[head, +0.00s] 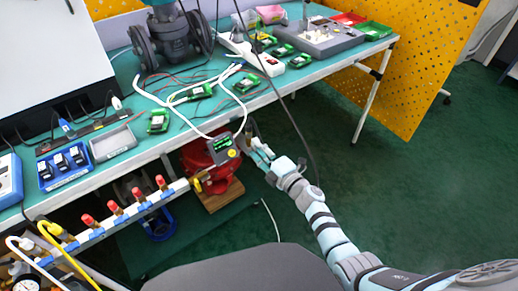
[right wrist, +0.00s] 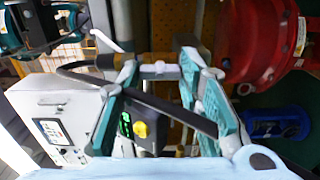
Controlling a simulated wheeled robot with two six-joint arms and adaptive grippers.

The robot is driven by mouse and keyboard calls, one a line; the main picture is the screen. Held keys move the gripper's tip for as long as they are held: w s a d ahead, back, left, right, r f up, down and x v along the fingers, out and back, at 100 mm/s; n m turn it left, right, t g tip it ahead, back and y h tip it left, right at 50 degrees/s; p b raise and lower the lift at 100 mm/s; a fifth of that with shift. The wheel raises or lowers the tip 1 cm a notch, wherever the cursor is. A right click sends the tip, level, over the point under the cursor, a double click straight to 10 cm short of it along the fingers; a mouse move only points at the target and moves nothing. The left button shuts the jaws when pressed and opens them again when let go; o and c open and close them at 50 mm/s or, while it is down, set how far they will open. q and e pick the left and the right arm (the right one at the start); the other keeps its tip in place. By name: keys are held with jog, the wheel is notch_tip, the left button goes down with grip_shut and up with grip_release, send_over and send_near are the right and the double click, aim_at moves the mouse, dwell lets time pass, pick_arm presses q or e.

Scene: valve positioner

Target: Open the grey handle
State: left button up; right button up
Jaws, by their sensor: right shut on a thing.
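The grey handle (right wrist: 160,71) shows in the right wrist view as a short light grey piece between my right fingertips. In the head view, my right gripper (head: 257,144) is at the right side of the valve positioner (head: 222,144), below the table's front edge. The gripper also shows in the right wrist view (right wrist: 158,76), its teal fingers on either side of the handle and shut on it. The positioner has a green display and a yellow knob (right wrist: 140,130). The fingers hide part of the handle. My left gripper is out of view.
A red valve body (head: 200,160) stands on a wooden block (head: 220,195) under the positioner. A pipe with red taps (head: 118,210) runs to its left. A dark strip (right wrist: 170,108) crosses between my fingers. The floor at right is clear.

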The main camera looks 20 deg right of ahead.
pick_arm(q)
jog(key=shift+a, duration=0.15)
pick_arm(e)
jog(key=o, duration=1.1)
jog(key=shift+o, duration=0.3)
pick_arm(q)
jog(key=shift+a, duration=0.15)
pick_arm(e)
jog(key=v, duration=1.2)
